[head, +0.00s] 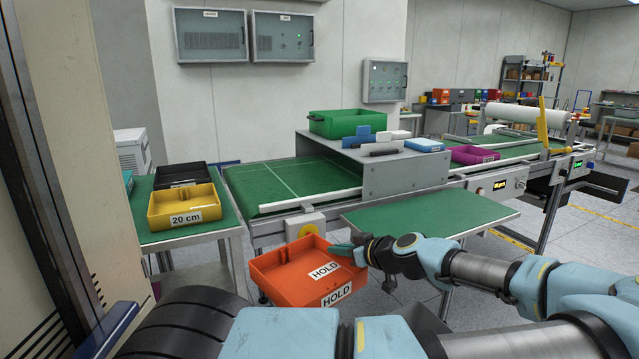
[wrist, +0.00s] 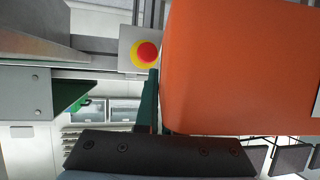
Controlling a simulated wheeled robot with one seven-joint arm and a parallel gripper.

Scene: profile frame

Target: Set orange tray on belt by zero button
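The orange tray (head: 285,279), with HOLD labels, hangs in the air in front of the conveyor, slightly tilted. My gripper (head: 345,249) is at its right rim and appears shut on that wall. In the wrist view the orange tray (wrist: 240,70) fills the right side, with one green finger (wrist: 149,105) against it; the other finger is hidden. The green belt (head: 270,185) lies behind the tray. I cannot read which button is zero.
A red button on a yellow ring (wrist: 146,53) sits close by the tray. A yellow tray (head: 184,207) and a black tray (head: 182,175) stand on the left table. A grey housing (head: 375,172) bridges the belt. A purple tray (head: 474,155) lies beyond it. A green side table (head: 430,213) is bare.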

